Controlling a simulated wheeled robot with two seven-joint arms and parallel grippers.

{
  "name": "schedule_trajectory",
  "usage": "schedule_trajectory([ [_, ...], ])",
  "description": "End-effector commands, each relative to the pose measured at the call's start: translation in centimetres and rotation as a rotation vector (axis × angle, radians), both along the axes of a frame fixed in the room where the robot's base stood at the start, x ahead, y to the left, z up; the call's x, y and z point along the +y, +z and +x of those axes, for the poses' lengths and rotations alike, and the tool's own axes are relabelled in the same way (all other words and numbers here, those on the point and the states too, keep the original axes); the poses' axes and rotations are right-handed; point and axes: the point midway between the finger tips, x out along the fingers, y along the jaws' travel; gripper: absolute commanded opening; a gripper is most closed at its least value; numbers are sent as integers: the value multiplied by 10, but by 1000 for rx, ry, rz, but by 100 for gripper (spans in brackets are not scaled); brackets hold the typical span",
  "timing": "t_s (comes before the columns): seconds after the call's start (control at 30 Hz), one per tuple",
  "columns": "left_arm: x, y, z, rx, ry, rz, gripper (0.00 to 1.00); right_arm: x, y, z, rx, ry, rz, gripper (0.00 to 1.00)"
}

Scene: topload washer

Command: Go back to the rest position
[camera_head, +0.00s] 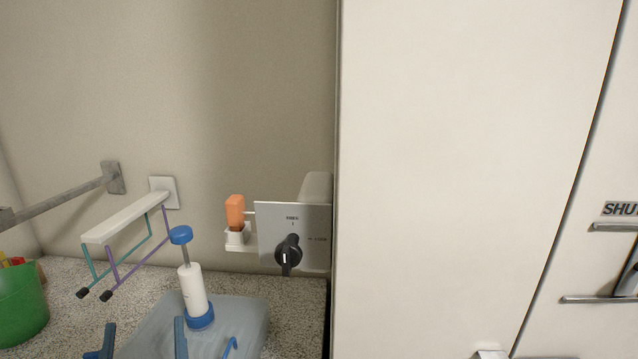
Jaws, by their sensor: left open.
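My left gripper (142,342) shows at the bottom left edge as two blue fingers with a wide gap between them. It is open, and I see nothing held between the fingers. The rest of the gripper is cut off by the lower frame edge. It is in front of a pale translucent box (245,318) on the speckled counter (62,315). My right gripper does not show.
A blue-and-white bottle-like object (193,290) stands at the box. A green bucket (22,308) is at far left. A white bar on coloured legs (125,218), a wall rail (60,203) and a knob panel (294,235) are behind. A tall white cabinet (450,170) fills the right.

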Motion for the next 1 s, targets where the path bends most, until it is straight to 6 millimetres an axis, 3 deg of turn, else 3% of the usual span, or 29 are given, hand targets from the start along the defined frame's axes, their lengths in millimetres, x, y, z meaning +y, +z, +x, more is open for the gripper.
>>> schedule_trajectory([
  [0.17, -31, 30, -5, -64, -40, 348, 88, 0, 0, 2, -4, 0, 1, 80],
  [0.27, -66, 40, -9, -93, -85, 643, 88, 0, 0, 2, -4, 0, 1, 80],
  [0.37, -113, 31, -13, -102, -162, 1006, 88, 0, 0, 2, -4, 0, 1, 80],
  [0.47, -159, -7, -18, -73, -281, 1411, 88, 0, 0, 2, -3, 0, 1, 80],
  [0.53, -182, -54, -25, -23, -400, 1709, 88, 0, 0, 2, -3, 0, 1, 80],
  [0.6, -190, -111, -36, 54, -550, 1999, 88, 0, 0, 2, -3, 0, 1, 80],
  [0.7, -174, -185, -58, 194, -787, 2330, 88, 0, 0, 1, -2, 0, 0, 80],
  [0.8, -141, -238, -85, 348, -1022, 2549, 88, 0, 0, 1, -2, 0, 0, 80],
  [0.93, -90, -281, -124, 566, -1330, 2719, 88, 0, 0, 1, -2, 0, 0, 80],
  [0.97, -77, -287, -134, -619, 1403, -2739, 88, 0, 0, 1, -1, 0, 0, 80],
  [1.0, -60, -294, -148, -661, 1426, -2624, 88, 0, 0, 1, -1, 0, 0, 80],
])
